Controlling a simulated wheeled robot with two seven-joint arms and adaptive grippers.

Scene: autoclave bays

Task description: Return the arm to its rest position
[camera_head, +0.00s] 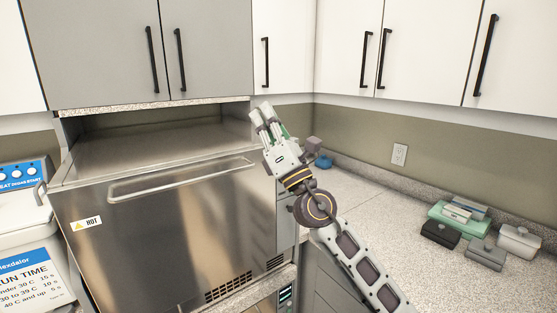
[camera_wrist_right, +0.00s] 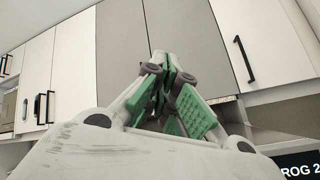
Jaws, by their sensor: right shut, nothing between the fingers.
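My right arm reaches up from the lower right in the head view. My right gripper (camera_head: 262,112) is raised in front of the wall cabinets, near the right end of the autoclave's top. It points up and away. In the right wrist view the fingers of my right gripper (camera_wrist_right: 165,68), with green pads, are shut with nothing between them, and cabinet doors show behind. My left gripper is not in view.
A steel autoclave (camera_head: 180,215) with a bar handle and a HOT label stands at left and centre. Several small boxes and a green tray (camera_head: 440,214) sit on the right counter (camera_head: 375,205). A blue object (camera_head: 323,161) lies behind my wrist. Wall cabinets (camera_head: 410,45) hang above.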

